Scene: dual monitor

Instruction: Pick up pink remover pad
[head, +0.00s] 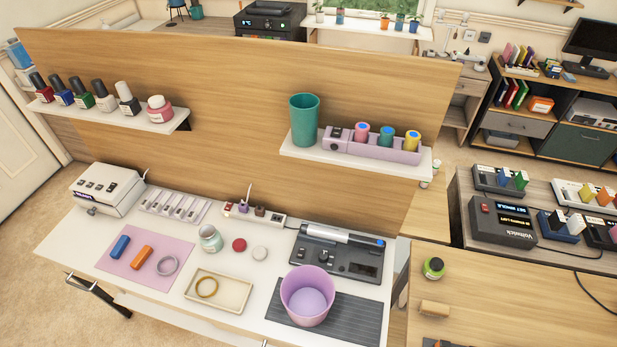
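No thing is plainly labelled a remover pad. I cannot tell which pink thing is the pad. Neither of my grippers shows clearly in the head view.
The white desk (60,250) holds a pink mat (118,275) with blue and orange blocks, a cream tray (232,308), a lilac bin (308,294) and a dark device (335,262). A teal cup (304,119) stands left of the lilac holder.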

